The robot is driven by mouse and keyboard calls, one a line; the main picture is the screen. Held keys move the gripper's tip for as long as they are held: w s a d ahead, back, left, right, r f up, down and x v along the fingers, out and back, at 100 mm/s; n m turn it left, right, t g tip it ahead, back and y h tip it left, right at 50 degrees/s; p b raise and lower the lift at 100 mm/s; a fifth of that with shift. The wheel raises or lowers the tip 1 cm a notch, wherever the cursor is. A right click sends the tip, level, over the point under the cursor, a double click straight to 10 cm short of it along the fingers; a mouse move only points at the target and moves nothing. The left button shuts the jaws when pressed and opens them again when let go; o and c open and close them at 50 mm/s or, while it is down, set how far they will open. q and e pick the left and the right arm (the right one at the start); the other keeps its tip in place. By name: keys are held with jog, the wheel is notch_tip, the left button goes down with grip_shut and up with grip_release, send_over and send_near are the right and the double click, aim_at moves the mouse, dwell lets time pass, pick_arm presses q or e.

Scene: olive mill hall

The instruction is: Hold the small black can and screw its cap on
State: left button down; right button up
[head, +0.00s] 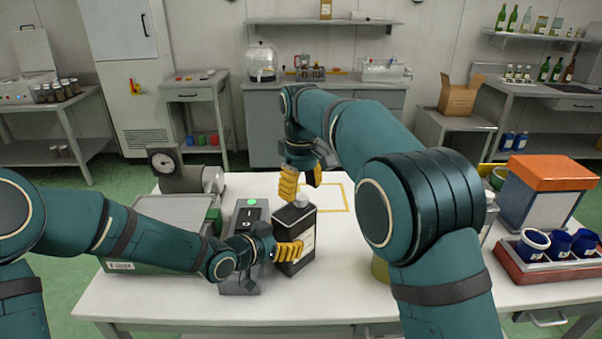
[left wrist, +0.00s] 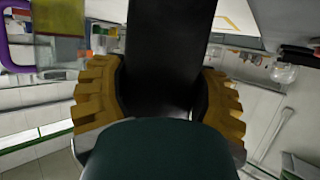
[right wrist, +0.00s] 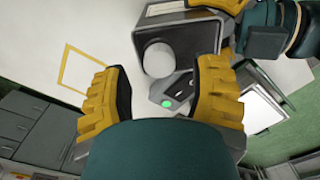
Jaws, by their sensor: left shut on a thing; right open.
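The small black can (head: 293,238) stands upright on the white table, a pale label on its side. My left gripper (head: 287,250) is shut on its body from the left; the can also fills the middle of the left wrist view (left wrist: 168,45). A pale grey round cap (right wrist: 158,59) sits at the can's top in the right wrist view; I cannot tell how tightly it is seated. My right gripper (head: 301,182) is open just above the can, pointing down. In the right wrist view its fingers (right wrist: 161,82) are spread apart, with the cap between and beyond them.
A grey device with a green button (head: 245,225) stands close left of the can. An empty yellow square outline (head: 338,198) marks the table behind it. A dial gauge (head: 165,165) is at the back left. A red tray (head: 545,270) with blue cups stands at the right.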

jog(key=shift+f, duration=1.5)
grip_shut()
jog(key=shift+m, duration=0.9)
jog(key=shift+c, duration=0.2)
grip_release()
jog(key=shift+r, duration=0.15)
